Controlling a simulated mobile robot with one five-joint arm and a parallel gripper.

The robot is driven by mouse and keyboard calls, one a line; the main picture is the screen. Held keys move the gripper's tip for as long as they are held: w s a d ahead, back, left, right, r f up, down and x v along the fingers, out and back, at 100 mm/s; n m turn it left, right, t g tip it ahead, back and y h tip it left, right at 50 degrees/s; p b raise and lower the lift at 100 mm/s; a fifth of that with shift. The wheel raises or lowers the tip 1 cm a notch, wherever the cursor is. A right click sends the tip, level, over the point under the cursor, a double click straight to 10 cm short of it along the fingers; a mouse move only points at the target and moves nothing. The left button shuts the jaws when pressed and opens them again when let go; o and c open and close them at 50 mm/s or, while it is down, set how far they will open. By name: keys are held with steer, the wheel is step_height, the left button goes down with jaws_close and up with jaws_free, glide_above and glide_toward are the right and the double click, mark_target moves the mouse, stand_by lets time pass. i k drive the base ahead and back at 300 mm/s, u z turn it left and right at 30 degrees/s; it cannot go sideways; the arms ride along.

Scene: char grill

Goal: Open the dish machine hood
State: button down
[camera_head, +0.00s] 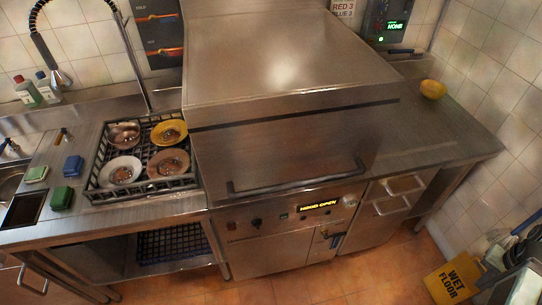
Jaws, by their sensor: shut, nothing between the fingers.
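The dish machine hood (285,140) is a large brushed-steel box in the middle of the head view. A long dark bar handle (298,179) runs across the low part of its front. The hood looks low, with its front bottom edge just above the control panel (270,217); I cannot tell whether a gap shows beneath it. The lit display (318,206) on the panel reads "HOOD OPEN". My gripper is not in view.
A black dish rack (95,187) with several bowls stands on the left counter. A spray hose (60,75) hangs there. A yellow wet floor sign (452,278) stands at lower right. Some tiled floor in front is clear.

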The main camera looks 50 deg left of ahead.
mark_target(274, 102)
steer(key=u, duration=0.05)
steer(key=k, duration=1.65)
steer(key=u, duration=1.15)
steer(key=i, duration=1.05)
steer(key=u, duration=0.8)
steer(key=k, duration=0.3)
steer(key=u, duration=0.3)
steer(key=i, duration=0.45)
steer(key=z, duration=0.05)
